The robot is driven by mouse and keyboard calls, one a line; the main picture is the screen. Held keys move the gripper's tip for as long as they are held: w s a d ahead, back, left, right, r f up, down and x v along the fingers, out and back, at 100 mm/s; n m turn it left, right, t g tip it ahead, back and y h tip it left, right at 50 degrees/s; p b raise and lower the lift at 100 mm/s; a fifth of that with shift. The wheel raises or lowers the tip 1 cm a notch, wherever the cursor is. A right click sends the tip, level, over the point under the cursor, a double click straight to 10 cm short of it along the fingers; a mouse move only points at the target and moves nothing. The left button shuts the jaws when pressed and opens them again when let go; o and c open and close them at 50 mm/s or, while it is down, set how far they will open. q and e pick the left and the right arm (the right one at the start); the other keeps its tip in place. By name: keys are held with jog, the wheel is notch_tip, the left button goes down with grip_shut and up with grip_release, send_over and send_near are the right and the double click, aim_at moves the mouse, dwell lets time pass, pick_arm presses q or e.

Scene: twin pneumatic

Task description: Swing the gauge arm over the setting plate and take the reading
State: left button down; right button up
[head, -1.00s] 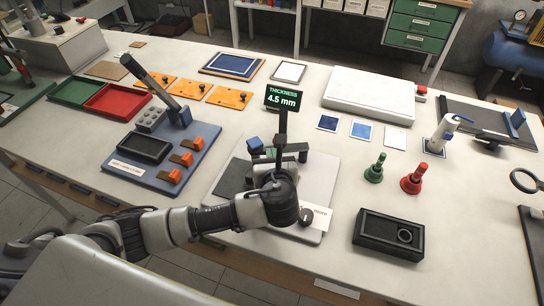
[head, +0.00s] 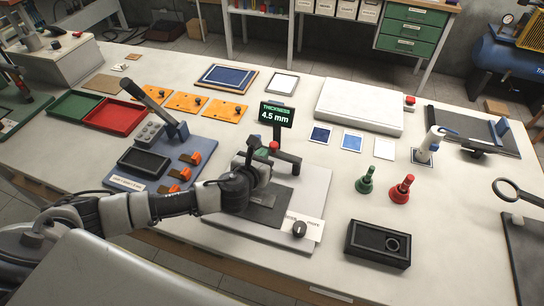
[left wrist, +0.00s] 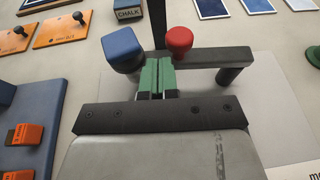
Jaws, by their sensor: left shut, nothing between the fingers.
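The thickness gauge has a display (head: 276,114) reading 4.5 mm on a dark post. Its dark arm (head: 289,157) reaches right from the post and ends in a short downward cylinder, seen in the left wrist view (left wrist: 236,62). A red knob (left wrist: 179,40) and a blue block (left wrist: 122,50) stand near the post. My left gripper (head: 260,154) is shut and empty; its green fingers (left wrist: 158,64) appear between the blue block and the red knob, contact unclear. A dark plate (head: 268,212) on the pale base is partly hidden by my arm. My right gripper is out of view.
Green (head: 366,181) and red (head: 401,189) handled pieces and a black box (head: 378,244) stand to the right. A blue fixture with orange clips (head: 165,166) stands left.

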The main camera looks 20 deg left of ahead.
pick_arm(q)
jog(key=shift+w+a, duration=0.1)
jog(key=shift+w, duration=0.2)
dwell(0.4)
jog(key=b+v, duration=0.1)
jog(key=v, duration=0.9)
jog(key=shift+s+r, duration=0.2)
jog(key=shift+s, duration=0.1)
